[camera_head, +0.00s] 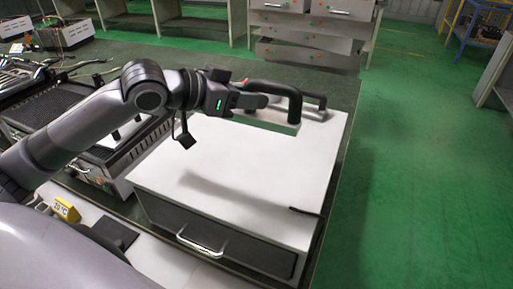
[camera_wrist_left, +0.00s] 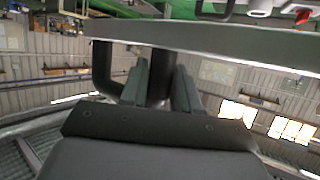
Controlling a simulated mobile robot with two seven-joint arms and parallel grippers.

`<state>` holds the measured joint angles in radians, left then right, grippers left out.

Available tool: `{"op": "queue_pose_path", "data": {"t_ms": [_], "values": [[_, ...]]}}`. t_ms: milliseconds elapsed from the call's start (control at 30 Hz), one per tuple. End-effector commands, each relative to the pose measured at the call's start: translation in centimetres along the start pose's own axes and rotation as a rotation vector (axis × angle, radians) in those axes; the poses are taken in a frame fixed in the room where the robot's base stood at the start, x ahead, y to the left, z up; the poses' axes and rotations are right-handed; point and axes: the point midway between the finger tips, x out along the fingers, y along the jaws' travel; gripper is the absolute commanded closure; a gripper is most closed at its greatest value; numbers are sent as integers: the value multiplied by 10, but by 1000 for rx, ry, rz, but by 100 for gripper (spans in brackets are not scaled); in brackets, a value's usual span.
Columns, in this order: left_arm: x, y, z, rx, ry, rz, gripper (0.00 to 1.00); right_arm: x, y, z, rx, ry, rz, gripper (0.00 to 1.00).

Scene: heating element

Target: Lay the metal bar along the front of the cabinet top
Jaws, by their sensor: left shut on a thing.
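The metal bar (camera_head: 266,123) is a grey bar with a black, bent handle (camera_head: 275,88). My left gripper (camera_head: 260,101) is shut on that handle, and the bar hangs level above the rear part of the cabinet top (camera_head: 215,165). In the left wrist view, the bar (camera_wrist_left: 215,42) runs across the top of the picture, and the fingers of my left gripper (camera_wrist_left: 163,75) close around the dark handle. A shadow falls on the cabinet top, towards its front. My right gripper is not in view.
A small dark strip (camera_head: 305,212) lies at the cabinet top's right edge. Another black handle (camera_head: 313,98) shows behind the held bar. The cabinet front has a dark drawer with a bright handle (camera_head: 200,245). The front of the white top is mostly clear. Green floor (camera_head: 415,170) lies right.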

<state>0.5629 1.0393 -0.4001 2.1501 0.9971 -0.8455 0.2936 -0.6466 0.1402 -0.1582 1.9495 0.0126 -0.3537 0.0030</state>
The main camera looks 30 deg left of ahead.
Motion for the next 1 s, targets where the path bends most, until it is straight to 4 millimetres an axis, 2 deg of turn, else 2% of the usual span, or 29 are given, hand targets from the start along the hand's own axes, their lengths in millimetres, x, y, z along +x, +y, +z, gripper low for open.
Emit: {"op": "queue_pose_path", "data": {"t_ms": [300, 500, 833, 1000], "values": [[31, 1, 77, -4, -5, 2, 100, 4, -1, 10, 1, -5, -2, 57], [49, 1, 120, -3, -2, 1, 100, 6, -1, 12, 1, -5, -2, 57], [60, 1, 147, -1, 0, 1, 100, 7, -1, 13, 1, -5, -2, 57], [71, 1, 172, -2, -1, 1, 100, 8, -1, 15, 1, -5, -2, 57]]}}
